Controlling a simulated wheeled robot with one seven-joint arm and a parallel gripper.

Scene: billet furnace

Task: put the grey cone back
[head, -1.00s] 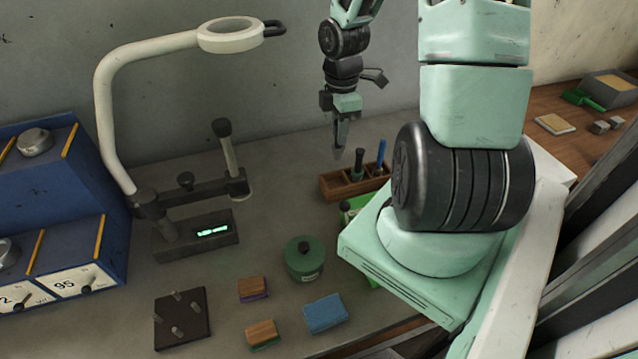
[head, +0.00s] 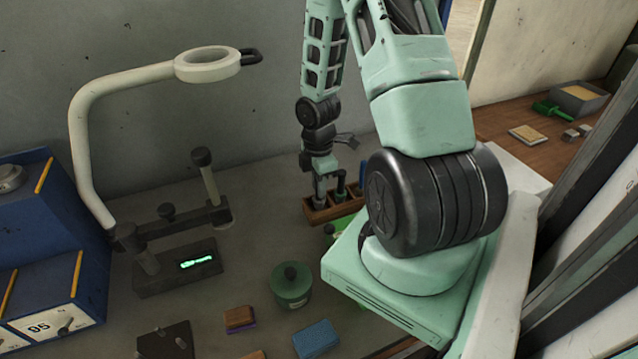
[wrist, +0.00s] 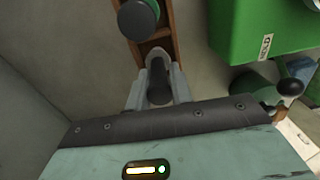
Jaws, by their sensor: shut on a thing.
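My gripper (head: 319,196) is shut on a dark grey thing (wrist: 157,82), which I take to be the grey cone. Its tapered shape does not show clearly, and its lower end is hidden. The gripper is at the left end compartment of the wooden rack (head: 338,211). In the wrist view the rack (wrist: 172,38) runs up from the fingers. I cannot tell how deep the held thing sits in the compartment. A black-topped green tool (head: 341,184) stands in the compartment beside the gripper; its round top (wrist: 138,18) also shows in the wrist view.
A green box (wrist: 255,30) is close right of the rack. A lidded green pot (head: 291,287) stands nearer the front. A lamp (head: 90,150) and a dark stand (head: 175,265) are at left. The bench between stand and rack is clear.

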